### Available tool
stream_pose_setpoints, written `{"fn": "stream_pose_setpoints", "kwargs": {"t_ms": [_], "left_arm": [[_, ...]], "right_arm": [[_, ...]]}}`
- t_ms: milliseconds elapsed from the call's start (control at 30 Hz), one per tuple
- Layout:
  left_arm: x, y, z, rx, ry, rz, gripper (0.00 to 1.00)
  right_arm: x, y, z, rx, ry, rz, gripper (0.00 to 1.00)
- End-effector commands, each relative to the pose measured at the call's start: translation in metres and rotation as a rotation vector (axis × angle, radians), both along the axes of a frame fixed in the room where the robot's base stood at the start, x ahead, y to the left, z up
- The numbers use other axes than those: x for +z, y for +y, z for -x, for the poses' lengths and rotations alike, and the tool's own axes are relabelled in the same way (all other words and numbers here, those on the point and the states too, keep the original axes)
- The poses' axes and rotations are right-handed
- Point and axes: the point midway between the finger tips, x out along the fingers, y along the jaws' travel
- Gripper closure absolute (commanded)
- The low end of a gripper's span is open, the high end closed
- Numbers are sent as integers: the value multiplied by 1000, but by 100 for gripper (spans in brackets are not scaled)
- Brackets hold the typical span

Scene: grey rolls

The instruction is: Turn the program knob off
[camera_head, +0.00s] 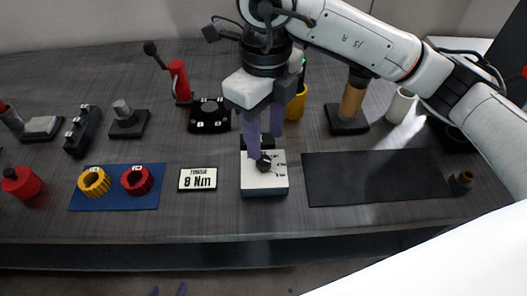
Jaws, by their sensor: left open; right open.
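The program knob (264,163) is a small black knob on top of a white and grey box (265,183) with dark markings to its right. My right gripper (265,144) reaches in from the upper right with two purple fingers pointing down. It is open, with its fingertips just above or beside the knob; I cannot tell whether they touch it.
A blue mat (114,202) holds yellow and red rings. A bare black mat (376,178) lies right. Behind stand a red-handled tool (180,82), a black block (209,115) and a tan cylinder (352,98).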

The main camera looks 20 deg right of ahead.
Motion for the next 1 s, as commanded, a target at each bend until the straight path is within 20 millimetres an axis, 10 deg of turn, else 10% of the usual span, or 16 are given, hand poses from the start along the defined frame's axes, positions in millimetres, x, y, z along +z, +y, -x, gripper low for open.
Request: {"fn": "stream_pose_setpoints", "kwargs": {"t_ms": [333, 767, 1000], "left_arm": [[1, -1, 2, 0, 4, 1, 52], [1, -1, 2, 1, 4, 3, 52], [1, -1, 2, 0, 3, 2, 52]], "right_arm": [[-59, 0, 1, 0, 4, -2, 57], [-71, 1, 0, 2, 1, -3, 57], [-70, 1, 0, 2, 1, -3, 96]]}}
